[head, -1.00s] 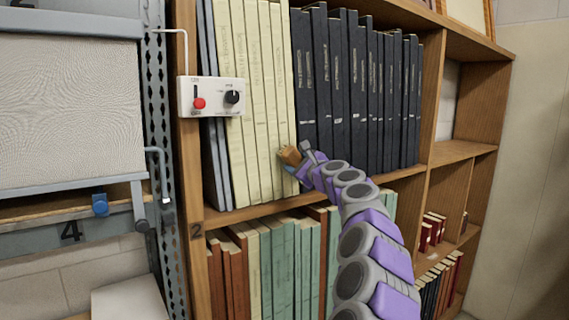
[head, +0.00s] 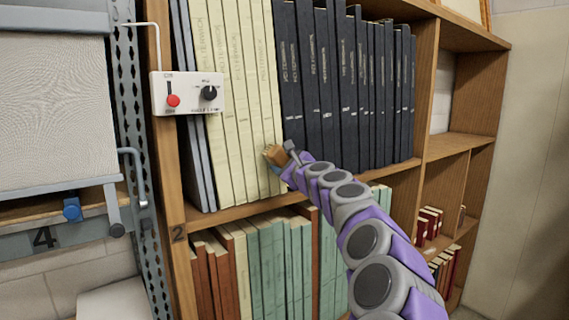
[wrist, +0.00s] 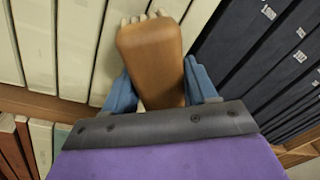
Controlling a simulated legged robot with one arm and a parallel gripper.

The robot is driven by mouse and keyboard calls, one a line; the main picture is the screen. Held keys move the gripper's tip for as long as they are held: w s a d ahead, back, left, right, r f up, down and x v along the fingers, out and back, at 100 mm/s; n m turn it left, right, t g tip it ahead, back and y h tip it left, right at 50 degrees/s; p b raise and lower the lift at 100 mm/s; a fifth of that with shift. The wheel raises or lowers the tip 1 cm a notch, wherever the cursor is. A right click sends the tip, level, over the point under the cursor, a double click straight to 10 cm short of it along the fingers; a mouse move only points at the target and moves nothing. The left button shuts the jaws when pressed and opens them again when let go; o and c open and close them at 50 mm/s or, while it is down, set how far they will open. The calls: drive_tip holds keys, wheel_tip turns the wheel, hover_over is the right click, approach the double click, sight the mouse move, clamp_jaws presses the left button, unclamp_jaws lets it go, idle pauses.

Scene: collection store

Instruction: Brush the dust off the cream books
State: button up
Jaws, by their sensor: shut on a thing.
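The cream books (head: 233,90) stand upright in a row on the upper shelf, left of the dark blue books; they also show in the wrist view (wrist: 73,45). My gripper (head: 283,162) is at the lower right part of the cream row. In the wrist view its blue fingers (wrist: 162,95) are shut on a brown wooden-backed brush (wrist: 150,55). Pale bristle tufts show at the brush's far end, close against the cream spines. I cannot tell whether they touch. Dust is too fine to make out on the spines.
Dark blue books (head: 345,85) fill the shelf to the right. A white control box (head: 188,93) with a red knob juts out at the left, in front of the grey books. Green and brown books (head: 265,265) stand on the shelf below. A perforated metal post (head: 135,130) stands farther left.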

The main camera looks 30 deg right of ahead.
drive_tip(key=shift+a+r, duration=0.15)
drive_tip(key=shift+a, duration=3.45)
drive_tip(key=shift+d+r, duration=0.25)
drive_tip(key=shift+d, duration=0.05)
drive_tip(key=shift+d, duration=0.1)
